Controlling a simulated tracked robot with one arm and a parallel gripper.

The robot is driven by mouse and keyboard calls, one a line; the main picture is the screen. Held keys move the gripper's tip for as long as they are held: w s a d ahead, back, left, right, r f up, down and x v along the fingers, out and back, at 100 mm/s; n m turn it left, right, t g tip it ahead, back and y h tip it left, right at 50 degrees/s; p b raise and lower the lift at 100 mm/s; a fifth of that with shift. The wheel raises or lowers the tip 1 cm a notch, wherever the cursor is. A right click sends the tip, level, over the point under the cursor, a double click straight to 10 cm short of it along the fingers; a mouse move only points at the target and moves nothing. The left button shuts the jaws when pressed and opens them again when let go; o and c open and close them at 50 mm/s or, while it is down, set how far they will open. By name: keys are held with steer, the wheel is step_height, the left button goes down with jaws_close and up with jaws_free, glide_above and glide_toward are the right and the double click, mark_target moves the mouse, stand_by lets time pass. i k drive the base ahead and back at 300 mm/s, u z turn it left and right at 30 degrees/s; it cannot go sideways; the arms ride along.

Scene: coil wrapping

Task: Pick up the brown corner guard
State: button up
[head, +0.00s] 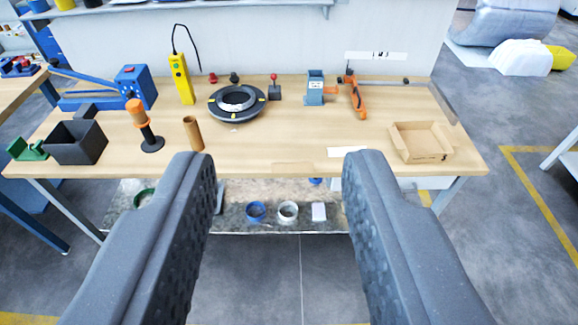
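A small brown upright piece (193,134), which looks like the corner guard, stands near the front edge of the wooden workbench (290,140), left of centre. It leans slightly in the picture, and its exact profile is too small to tell. My gripper (280,165) is open and empty, with its two dark fingers wide apart in the foreground. The brown piece is beyond the left fingertip and apart from it. Nothing is between the fingers close up.
An orange-handled tool (143,122) and a dark bin (77,141) stand left of the brown piece. A black ring (237,103) and yellow controller (181,78) are behind it. A cardboard tray (421,142) lies at right. The bench's front middle is mostly clear.

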mark_target(299, 167)
steer(key=u, duration=0.05)
steer(key=i, duration=1)
steer(key=z, duration=0.05)
